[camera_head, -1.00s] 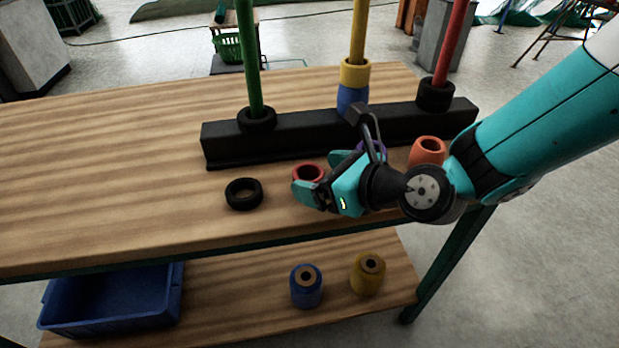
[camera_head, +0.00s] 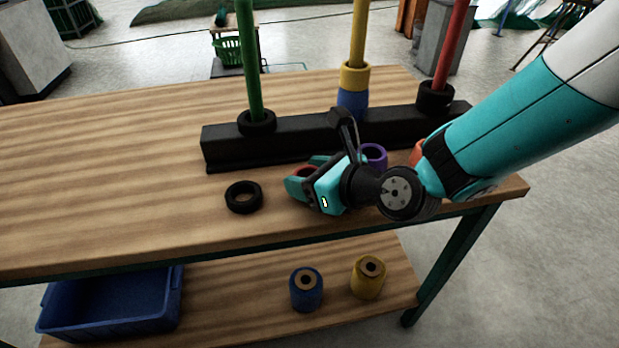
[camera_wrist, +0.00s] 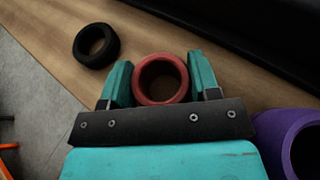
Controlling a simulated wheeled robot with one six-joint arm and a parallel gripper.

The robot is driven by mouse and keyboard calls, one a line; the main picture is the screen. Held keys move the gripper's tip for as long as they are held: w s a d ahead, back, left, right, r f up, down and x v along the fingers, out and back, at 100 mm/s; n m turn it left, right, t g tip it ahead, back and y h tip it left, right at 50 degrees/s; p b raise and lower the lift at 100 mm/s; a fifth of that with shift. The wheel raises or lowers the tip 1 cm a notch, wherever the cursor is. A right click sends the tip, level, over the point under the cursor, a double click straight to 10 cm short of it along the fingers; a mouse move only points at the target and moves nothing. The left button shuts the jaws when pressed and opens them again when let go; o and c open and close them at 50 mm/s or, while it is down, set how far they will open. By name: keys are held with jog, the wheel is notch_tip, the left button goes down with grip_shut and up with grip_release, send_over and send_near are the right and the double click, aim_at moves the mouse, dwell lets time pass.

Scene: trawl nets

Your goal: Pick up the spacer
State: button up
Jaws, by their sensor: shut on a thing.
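The red spacer (camera_wrist: 161,102) sits between the two teal fingers of my gripper (camera_wrist: 160,88) in the wrist view. It is a short ring with an open hole. In the head view my gripper (camera_head: 306,178) covers most of the red spacer (camera_head: 304,173), and only part of its rim shows. My gripper is shut on it, low over the wooden table (camera_head: 120,150). I cannot tell whether the spacer touches the tabletop. A black ring (camera_head: 243,197) lies just left of my gripper on the table.
A black rack (camera_head: 300,137) with green, yellow and red poles stands behind my gripper. A purple ring (camera_head: 375,156) and a partly hidden orange ring (camera_head: 417,153) stand to the right. A blue bin (camera_head: 60,318) and blue and yellow spools (camera_head: 306,290) are on the lower shelf. The table's left is clear.

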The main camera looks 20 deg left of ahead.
notch_tip(320, 180, up, 20)
jog(key=p, duration=0.4)
dwell(0.5)
